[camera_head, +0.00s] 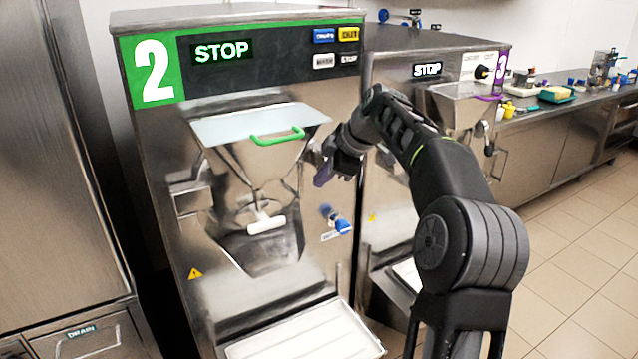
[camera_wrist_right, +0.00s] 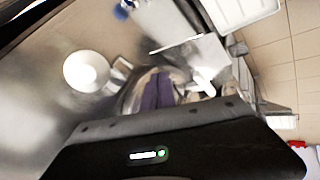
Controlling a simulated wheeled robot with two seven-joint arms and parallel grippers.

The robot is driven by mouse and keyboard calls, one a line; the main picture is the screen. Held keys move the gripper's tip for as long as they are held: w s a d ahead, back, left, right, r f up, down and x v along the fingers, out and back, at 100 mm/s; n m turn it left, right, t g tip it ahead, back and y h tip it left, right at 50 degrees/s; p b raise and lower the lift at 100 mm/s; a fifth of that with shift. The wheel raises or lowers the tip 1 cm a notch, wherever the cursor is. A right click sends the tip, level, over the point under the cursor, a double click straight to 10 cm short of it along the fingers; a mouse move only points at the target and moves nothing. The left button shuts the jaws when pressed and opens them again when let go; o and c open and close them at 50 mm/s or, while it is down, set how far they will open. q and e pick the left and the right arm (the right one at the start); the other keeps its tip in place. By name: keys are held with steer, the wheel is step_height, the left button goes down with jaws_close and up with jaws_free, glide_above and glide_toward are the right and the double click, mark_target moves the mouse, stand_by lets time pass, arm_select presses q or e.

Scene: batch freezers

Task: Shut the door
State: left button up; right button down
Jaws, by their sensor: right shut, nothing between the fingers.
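The batch freezer marked 2 (camera_head: 150,190) stands in the middle of the head view. Its steel front (camera_head: 265,180) carries a funnel-shaped hopper with a pale lid (camera_head: 235,122) and a green handle (camera_head: 277,136). A white spout handle (camera_head: 266,224) sits below the hopper. I cannot tell for sure which part is the door, or whether it is fully closed. My right gripper (camera_head: 323,174) is right of the hopper, in front of the gap towards machine 3. Its purple fingers, also in the right wrist view (camera_wrist_right: 158,92), are together and empty. My left gripper is out of view.
The freezer marked 3 (camera_head: 440,60) stands close behind my right arm. A white tray (camera_head: 305,335) juts out low under machine 2. A steel cabinet (camera_head: 50,170) is at the left. A counter with small items (camera_head: 560,110) runs along the right; the tiled floor (camera_head: 585,260) there is clear.

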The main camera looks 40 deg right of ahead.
steer(key=s+d+r, duration=0.3)
steer(key=s+r, duration=0.1)
steer(key=r, duration=0.3)
steer(key=shift+s+r, duration=0.15)
steer(key=shift+s, duration=0.2)
